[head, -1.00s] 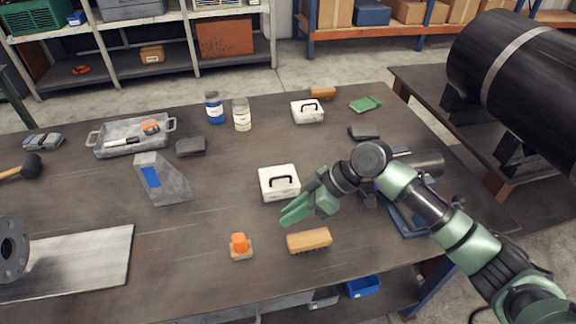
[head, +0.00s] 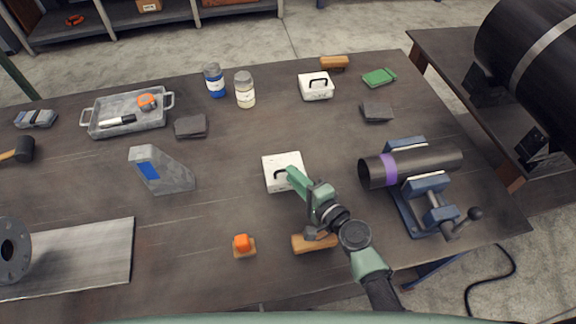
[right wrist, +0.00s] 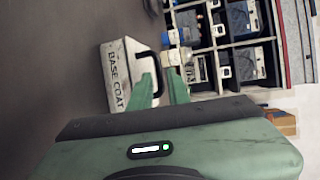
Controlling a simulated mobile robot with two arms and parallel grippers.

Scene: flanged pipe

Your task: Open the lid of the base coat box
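The base coat box (head: 280,163) is a small white box with a black handle on its lid, at mid-table in the head view. The right wrist view shows its side lettered BASE COAT (right wrist: 116,78). Its lid looks closed. My right gripper (head: 293,175) is at the box's right front part, over the handle. In the right wrist view its two green fingers (right wrist: 160,88) are apart, with part of the black handle (right wrist: 154,66) showing between or just beyond them. I cannot tell whether they touch it. My left gripper is not in view.
A second white box (head: 316,90) with a handle stands farther back. A brush (head: 311,244) lies partly under my right arm, with an orange-topped block (head: 243,245) to its left. A vise (head: 428,187) holds a dark pipe (head: 437,159) at right.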

